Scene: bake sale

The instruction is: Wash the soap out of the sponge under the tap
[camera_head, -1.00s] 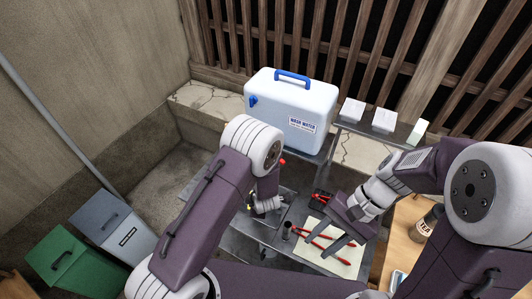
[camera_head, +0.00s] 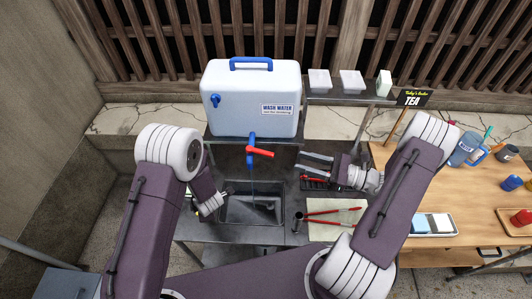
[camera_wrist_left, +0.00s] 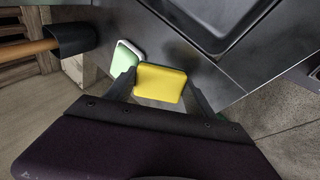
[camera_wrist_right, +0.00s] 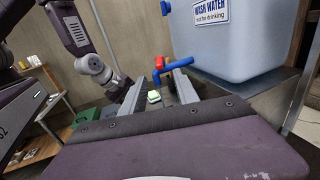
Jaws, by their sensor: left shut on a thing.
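My left gripper (camera_wrist_left: 160,88) is shut on the yellow sponge (camera_wrist_left: 161,84), beside the sink basin (camera_wrist_left: 215,22). In the head view the left gripper (camera_head: 222,198) is at the left edge of the sink (camera_head: 235,217), and the sponge is mostly hidden. The blue tap (camera_head: 252,138) with its red lever (camera_head: 261,152) sticks out below the white wash-water tank (camera_head: 240,90). A thin bluish line hangs below the spout; I cannot tell if it is water. My right gripper (camera_head: 317,163) is open and empty, right of the lever. In the right wrist view the tap (camera_wrist_right: 182,72) appears beyond its fingers.
A green-and-white block (camera_wrist_left: 126,57) lies beside the sponge. Red-handled pliers (camera_head: 335,212) lie on a pale mat (camera_head: 325,232) right of the sink, near a dark rack (camera_head: 313,183). White containers (camera_head: 319,80) stand on the shelf. A wooden table (camera_head: 480,210) is at the right.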

